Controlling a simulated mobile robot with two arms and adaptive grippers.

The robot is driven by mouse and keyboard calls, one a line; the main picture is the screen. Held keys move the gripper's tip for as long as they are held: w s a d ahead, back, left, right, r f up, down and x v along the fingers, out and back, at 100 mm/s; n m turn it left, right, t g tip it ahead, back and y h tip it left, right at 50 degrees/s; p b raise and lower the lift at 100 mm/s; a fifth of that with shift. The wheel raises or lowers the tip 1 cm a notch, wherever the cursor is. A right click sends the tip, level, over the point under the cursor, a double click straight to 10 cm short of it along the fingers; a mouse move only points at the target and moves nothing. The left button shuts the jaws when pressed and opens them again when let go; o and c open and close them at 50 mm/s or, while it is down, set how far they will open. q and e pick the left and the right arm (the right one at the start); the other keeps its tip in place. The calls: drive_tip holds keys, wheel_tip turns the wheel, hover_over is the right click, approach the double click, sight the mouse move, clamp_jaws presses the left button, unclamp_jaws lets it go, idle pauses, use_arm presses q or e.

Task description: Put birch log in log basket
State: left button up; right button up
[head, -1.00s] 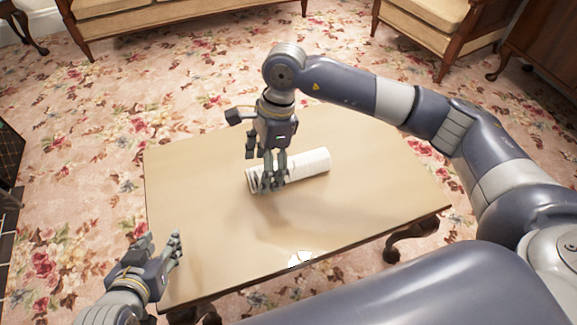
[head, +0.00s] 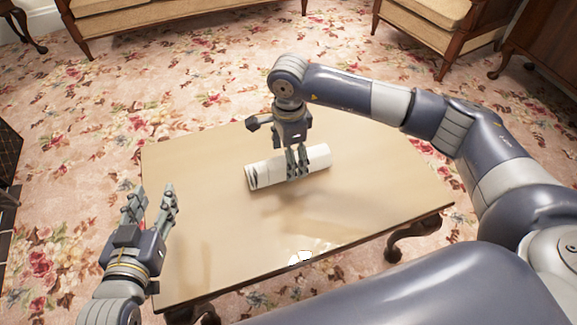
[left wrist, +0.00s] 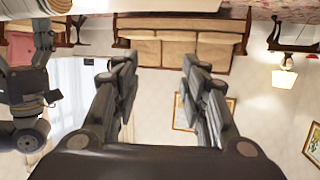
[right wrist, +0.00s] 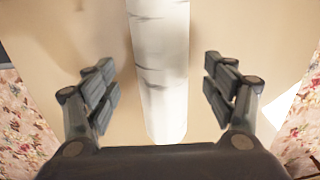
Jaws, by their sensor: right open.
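The birch log (head: 264,174) is a white cylinder with dark marks, lying on the wooden table (head: 215,235). My right gripper (head: 298,172) points down over the log, nearer its right end. In the right wrist view the log (right wrist: 163,75) runs between the spread fingers (right wrist: 163,88), with a gap on each side; the right gripper is open and empty. My left gripper (head: 152,203) is open and empty at the table's left front corner. In the left wrist view its fingers (left wrist: 157,75) are spread with nothing between them. I see no log basket in any view.
A sofa (head: 150,18) and an armchair (head: 430,20) stand behind the table on flowered carpet. A dark cabinet (head: 545,45) is at the far right. A dark grid-like edge (head: 8,160) shows at the far left. The tabletop around the log is clear.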

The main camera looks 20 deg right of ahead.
wheel_tip(320, 180, down, 3)
drive_tip(key=shift+w+b, duration=0.1)
drive_tip(key=shift+b, duration=0.2)
use_arm(q)
drive_tip(key=r, duration=0.1)
drive_tip(key=r+t, duration=0.1)
drive_tip(key=w+d+r+t, duration=0.1)
drive_tip(key=r, duration=0.1)
drive_tip(key=shift+w+h, duration=0.1)
drive_tip(key=shift+h, duration=0.3)
use_arm(e)
drive_tip(key=shift+c, duration=0.3)
drive_tip(key=c, duration=1.5)
drive_tip(key=shift+r, duration=0.1)
